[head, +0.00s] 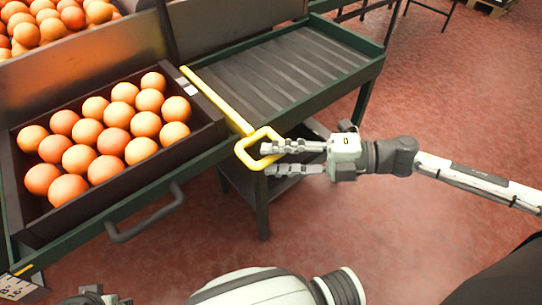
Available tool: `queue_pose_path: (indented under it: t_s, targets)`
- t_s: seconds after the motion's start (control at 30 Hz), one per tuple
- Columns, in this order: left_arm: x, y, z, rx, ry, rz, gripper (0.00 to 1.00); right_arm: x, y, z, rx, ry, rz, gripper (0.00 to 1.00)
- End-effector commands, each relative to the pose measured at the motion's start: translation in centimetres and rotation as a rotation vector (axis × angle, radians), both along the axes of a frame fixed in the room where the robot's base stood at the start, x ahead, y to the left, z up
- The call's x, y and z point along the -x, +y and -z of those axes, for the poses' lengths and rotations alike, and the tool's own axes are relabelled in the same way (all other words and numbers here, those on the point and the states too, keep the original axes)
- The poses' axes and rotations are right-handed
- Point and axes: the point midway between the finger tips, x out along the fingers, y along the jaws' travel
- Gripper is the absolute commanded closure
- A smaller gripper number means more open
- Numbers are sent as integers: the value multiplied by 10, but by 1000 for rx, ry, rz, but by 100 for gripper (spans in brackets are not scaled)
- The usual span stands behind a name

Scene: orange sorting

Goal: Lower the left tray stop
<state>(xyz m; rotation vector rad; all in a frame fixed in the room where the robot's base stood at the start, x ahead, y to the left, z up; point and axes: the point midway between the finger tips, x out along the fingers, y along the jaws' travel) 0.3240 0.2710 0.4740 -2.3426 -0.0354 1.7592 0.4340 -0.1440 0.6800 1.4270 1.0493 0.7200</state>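The left tray stop is a yellow bar (216,99) running along the seam between the orange tray (205,95) and the empty slatted rack section (285,65). Its near end carries a yellow loop handle (242,147) at the rack's front edge. My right gripper (266,159) reaches in from the right, its two fingers spread apart at the loop. One finger lies over the loop and the other is just below it; firm contact cannot be told. A dark part of my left gripper (95,297) shows at the bottom left edge; its fingers are mostly cut off.
The dark tray holds several oranges in rows. More oranges (45,22) lie behind a metal panel (90,62) at the upper left. A grey handle bar (145,222) juts from the green rack's front. The red floor (420,250) at the right is open.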

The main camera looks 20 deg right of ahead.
Motion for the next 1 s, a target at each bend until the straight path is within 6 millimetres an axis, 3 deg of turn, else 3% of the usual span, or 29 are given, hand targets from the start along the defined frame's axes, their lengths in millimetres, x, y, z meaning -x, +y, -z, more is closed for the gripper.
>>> queue_pose_path:
  t_s: [0.17,0.43,0.73,1.0]
  targets:
    - [-1,0,1,1,-1,0,60,-6,12,1,-1,0,0,64]
    - [-1,0,1,1,-2,1,60,-6,13,2,0,-1,0,64]
    - [-1,0,1,1,-2,1,60,-6,13,2,0,-1,0,99]
    - [-1,0,1,1,-1,0,60,-6,13,2,0,-1,0,100]
